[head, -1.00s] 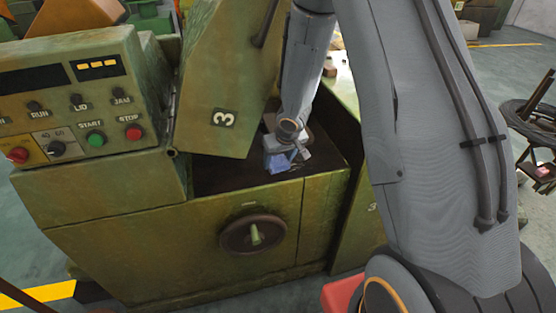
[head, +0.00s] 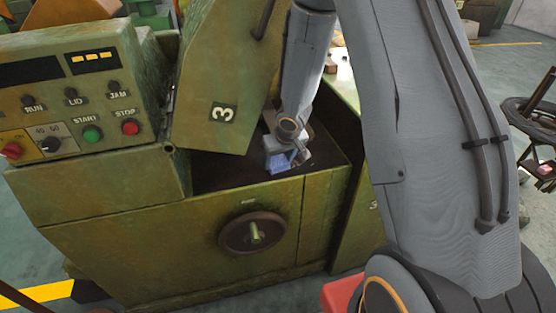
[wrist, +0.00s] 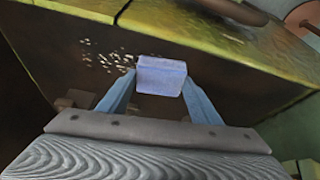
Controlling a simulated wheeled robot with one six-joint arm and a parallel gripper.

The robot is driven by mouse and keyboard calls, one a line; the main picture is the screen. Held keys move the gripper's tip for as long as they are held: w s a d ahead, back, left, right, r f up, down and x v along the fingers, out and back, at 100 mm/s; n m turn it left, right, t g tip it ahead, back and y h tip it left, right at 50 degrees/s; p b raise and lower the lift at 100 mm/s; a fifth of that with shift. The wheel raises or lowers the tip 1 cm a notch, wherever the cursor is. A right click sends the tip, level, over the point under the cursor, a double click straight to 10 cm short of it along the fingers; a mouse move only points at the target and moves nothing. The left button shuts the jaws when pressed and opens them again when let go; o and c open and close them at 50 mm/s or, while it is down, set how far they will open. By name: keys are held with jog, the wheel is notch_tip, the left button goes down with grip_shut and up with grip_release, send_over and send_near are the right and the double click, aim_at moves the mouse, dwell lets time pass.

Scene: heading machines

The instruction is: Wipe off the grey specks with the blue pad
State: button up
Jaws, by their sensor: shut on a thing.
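The blue pad (wrist: 161,76) is a small pale-blue block between the two fingers of my gripper (wrist: 160,86) in the wrist view. My gripper is shut on it. The grey specks (wrist: 104,58) lie in a scattered patch on the dark brown surface, left of the pad in the wrist view; a few are close to its left edge. In the head view my gripper (head: 284,150) reaches down into the machine's opening with the pad at its end. The specks cannot be made out there. I cannot tell whether the pad touches the surface.
The green machine's raised lid (head: 225,80), marked 3, hangs just left of my arm. A control panel (head: 75,105) with buttons stands further left. The opening has a worn green rim (wrist: 235,50). A handwheel (head: 252,232) sits on the front. A red object (head: 340,295) is low down.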

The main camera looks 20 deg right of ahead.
aim_at(287, 160)
jog(key=d+p, duration=0.3)
jog(key=shift+d+r, duration=0.15)
jog(key=shift+d, duration=0.1)
jog(key=shift+d+f+p, duration=0.2)
jog(key=shift+d+p, duration=1.9)
jog(key=shift+d, duration=0.2)
jog(key=shift+s+d+p, duration=0.1)
jog(key=shift+d+p, duration=0.85)
jog(key=shift+p, duration=0.25)
jog(key=shift+d+f+p, duration=0.1)
jog(key=shift+d+p, duration=0.95)
jog(key=shift+p, duration=0.15)
jog(key=shift+p, duration=0.35)
